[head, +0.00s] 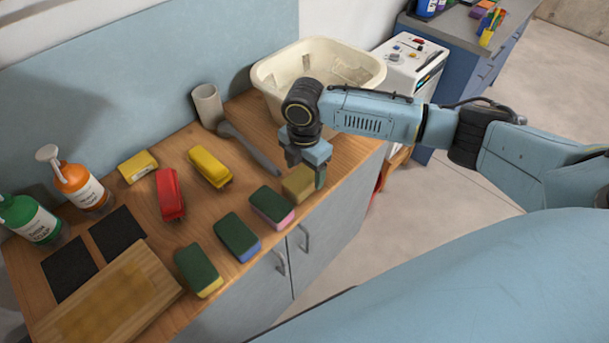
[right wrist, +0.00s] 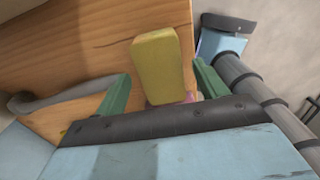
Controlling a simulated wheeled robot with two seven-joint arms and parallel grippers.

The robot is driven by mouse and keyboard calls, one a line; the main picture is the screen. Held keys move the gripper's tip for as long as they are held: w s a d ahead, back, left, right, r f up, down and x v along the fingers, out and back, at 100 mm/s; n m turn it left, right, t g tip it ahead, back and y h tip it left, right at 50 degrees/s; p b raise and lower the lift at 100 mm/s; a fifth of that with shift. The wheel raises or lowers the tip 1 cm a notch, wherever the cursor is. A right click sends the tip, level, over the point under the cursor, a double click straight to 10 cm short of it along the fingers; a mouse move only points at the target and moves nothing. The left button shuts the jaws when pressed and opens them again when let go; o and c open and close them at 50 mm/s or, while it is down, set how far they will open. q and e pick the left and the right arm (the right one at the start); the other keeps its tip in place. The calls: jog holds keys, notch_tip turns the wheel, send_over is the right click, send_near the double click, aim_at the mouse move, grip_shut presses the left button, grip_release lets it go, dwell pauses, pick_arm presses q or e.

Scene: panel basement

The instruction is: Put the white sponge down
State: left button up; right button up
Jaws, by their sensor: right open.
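My right gripper (head: 306,170) is over the front right part of the wooden counter, pointing down, with its jaws open. A tan-yellow sponge (head: 298,184) lies on the counter right at its fingertips. In the right wrist view the sponge (right wrist: 157,62) shows between the two green fingers, with a gap on each side. No sponge looks plainly white; this one is the palest near my gripper. My left gripper is out of view.
A green-and-pink sponge (head: 271,207) lies just left of it, then more green-topped sponges (head: 237,237) along the front edge. Behind are a grey-handled tool (head: 250,148), a cream basin (head: 268,82), a yellow brush (head: 210,166) and a red brush (head: 170,194).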

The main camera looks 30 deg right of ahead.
aim_at(305, 175)
notch_tip(305, 175, up, 9)
jog(key=shift+f, duration=0.15)
dwell(0.5)
